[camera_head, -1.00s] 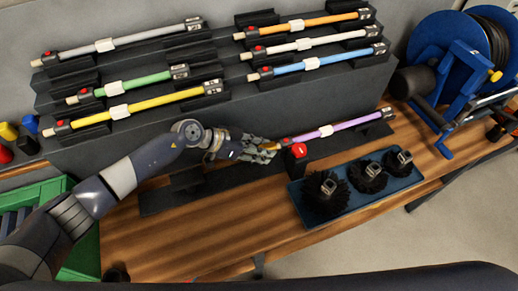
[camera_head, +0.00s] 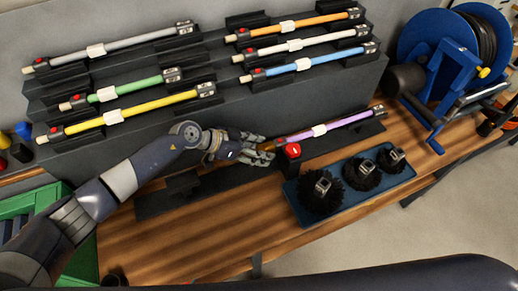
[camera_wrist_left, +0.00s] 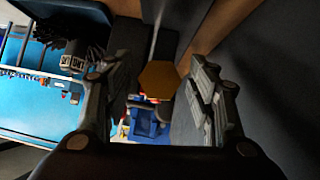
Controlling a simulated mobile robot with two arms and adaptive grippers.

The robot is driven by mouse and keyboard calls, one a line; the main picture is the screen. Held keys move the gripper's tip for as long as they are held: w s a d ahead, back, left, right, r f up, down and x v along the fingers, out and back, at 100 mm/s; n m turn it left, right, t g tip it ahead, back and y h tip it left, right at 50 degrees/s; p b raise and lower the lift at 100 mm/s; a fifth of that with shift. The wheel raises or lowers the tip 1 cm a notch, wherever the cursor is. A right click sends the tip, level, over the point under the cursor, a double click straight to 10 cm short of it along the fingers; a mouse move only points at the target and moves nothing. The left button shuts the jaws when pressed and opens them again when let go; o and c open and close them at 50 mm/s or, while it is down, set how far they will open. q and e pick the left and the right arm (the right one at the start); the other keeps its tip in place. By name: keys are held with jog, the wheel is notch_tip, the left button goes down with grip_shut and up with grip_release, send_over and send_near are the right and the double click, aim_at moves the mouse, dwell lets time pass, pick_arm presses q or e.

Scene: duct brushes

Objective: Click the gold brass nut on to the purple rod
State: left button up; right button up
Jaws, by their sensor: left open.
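The purple rod (camera_head: 345,123) lies along a dark holder on the bench in the head view, with a white collar and a red-buttoned end piece (camera_head: 292,150) at its left end. My left gripper (camera_head: 268,150) is just left of that end, its fingers pointing at it. In the left wrist view the gold brass nut (camera_wrist_left: 158,79) shows as a hexagon between the open fingers (camera_wrist_left: 150,95). It hides what lies straight behind it, so I cannot tell whether it touches the rod. My right gripper is not in view.
A blue tray (camera_head: 296,208) with black round brushes sits right in front of the purple rod. A stepped rack (camera_head: 225,110) with several coloured rods stands behind. A blue hose reel (camera_head: 440,60) is at the right, a green crate (camera_head: 85,235) at the left.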

pick_arm(q)
jog(key=shift+a, duration=0.1)
jog(key=shift+a+r, duration=0.25)
jog(key=v, duration=1.1)
jog(key=shift+s, duration=0.1)
